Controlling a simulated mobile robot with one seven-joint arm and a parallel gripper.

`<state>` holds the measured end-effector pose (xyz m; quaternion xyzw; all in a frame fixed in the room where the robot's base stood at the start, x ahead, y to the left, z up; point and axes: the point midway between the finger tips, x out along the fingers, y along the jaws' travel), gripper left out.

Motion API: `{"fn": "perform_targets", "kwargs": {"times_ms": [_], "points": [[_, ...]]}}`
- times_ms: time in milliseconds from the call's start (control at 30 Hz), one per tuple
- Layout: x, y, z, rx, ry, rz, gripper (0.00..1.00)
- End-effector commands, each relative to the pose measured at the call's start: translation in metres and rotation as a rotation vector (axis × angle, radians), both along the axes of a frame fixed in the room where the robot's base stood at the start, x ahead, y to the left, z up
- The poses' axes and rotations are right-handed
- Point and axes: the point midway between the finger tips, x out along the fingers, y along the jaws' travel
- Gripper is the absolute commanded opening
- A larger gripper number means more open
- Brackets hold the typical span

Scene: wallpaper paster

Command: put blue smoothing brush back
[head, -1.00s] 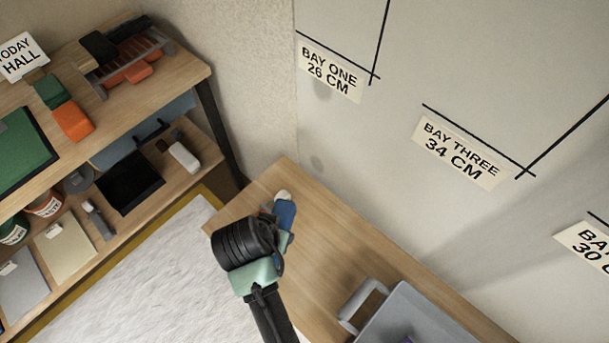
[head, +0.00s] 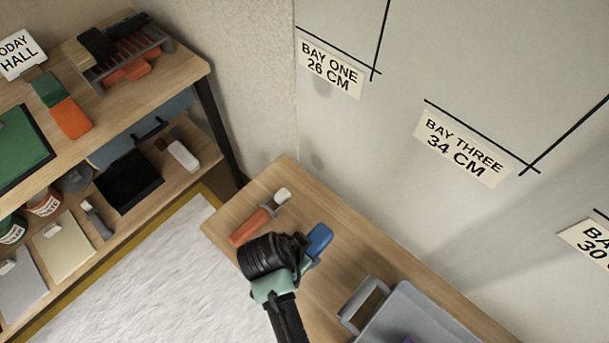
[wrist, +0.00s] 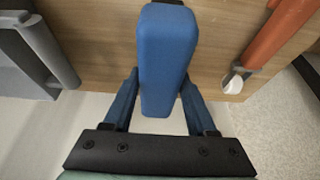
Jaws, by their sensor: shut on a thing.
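The blue smoothing brush shows as a blue block (wrist: 167,60) between my fingers in the wrist view. In the head view its blue end (head: 319,238) sticks out past my gripper (head: 305,262). My gripper is shut on it; the fingers (wrist: 158,95) lie on either side of the blue block. It is over the wooden side table, and I cannot tell whether it touches the top. The brush's far end is cut off or hidden in the wrist view.
An orange-handled tool with a pale end (head: 252,225) lies on the side table (head: 345,245), left of my gripper. A grey tray with a handle (head: 420,310) stands to the right. A shelf unit (head: 190,75) with several tools is at left. The wall is behind.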

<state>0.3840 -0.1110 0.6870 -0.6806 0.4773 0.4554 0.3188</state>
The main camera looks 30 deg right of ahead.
Motion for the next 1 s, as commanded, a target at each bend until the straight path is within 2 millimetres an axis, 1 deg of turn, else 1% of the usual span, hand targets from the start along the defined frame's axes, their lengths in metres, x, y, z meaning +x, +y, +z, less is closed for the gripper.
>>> {"fn": "perform_targets", "kwargs": {"times_ms": [133, 233, 367, 467, 633, 667, 800, 1000], "points": [[0.000, 0.000, -0.016, -0.001, 0.000, 0.000, 0.00], [0.000, 0.000, -0.034, 0.000, 0.001, 0.001, 0.00], [0.000, 0.000, -0.047, 0.000, -0.001, 0.000, 0.00], [0.000, 0.000, -0.051, 0.000, -0.002, 0.000, 0.00], [0.000, 0.000, -0.052, 0.001, -0.002, 0.000, 0.00], [0.000, 0.000, -0.053, 0.001, -0.001, 0.000, 0.61], [0.000, 0.000, -0.053, 0.001, -0.001, 0.000, 0.86], [0.000, 0.000, -0.052, 0.000, -0.001, 0.000, 0.87]]}}
